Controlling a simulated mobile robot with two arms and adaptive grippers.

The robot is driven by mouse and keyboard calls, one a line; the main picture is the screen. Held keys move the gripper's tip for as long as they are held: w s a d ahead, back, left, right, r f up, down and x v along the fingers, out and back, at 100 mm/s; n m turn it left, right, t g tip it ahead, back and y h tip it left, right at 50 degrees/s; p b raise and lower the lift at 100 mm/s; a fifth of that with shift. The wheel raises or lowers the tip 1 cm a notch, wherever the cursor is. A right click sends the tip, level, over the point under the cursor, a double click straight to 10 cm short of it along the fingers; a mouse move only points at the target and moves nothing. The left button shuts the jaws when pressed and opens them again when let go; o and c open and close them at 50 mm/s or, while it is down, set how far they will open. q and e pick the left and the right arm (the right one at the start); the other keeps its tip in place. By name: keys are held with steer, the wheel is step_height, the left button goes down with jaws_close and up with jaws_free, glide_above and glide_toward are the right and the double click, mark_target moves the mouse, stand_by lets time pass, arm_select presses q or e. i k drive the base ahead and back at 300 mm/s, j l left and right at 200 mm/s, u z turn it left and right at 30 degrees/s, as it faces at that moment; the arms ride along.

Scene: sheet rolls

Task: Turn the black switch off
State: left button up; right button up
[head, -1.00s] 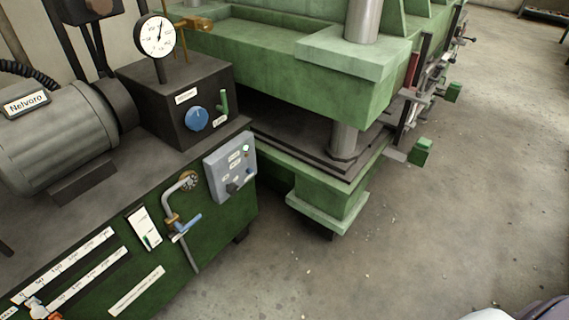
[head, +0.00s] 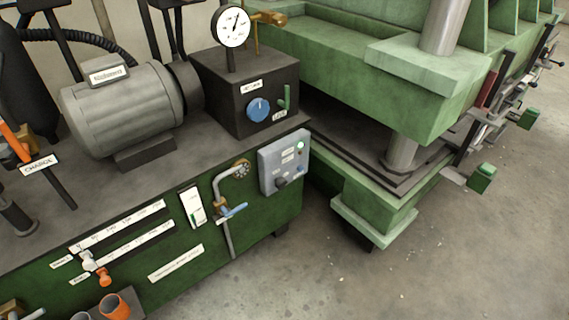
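A grey control box (head: 271,160) is fixed to the right end of the green cabinet front. A small black switch (head: 281,183) sits low on its face, beside another small knob. A green light (head: 300,146) shows at the box's upper right. The switch is too small to read its position. Neither of my grippers is in view.
A blue dial (head: 258,110) and green lever sit on the dark box above. A bent pipe with a blue-handled valve (head: 233,210) is left of the control box. The green press (head: 400,100) stands right. Concrete floor (head: 450,260) in front is clear.

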mark_target(281, 183)
steer(key=i+l, duration=0.2)
steer(key=l, duration=0.15)
steer(key=i+l+u, duration=0.1)
steer(key=l, duration=0.3)
steer(key=i+l, duration=0.4)
steer(key=l, duration=0.35)
steer(key=i+u, duration=0.05)
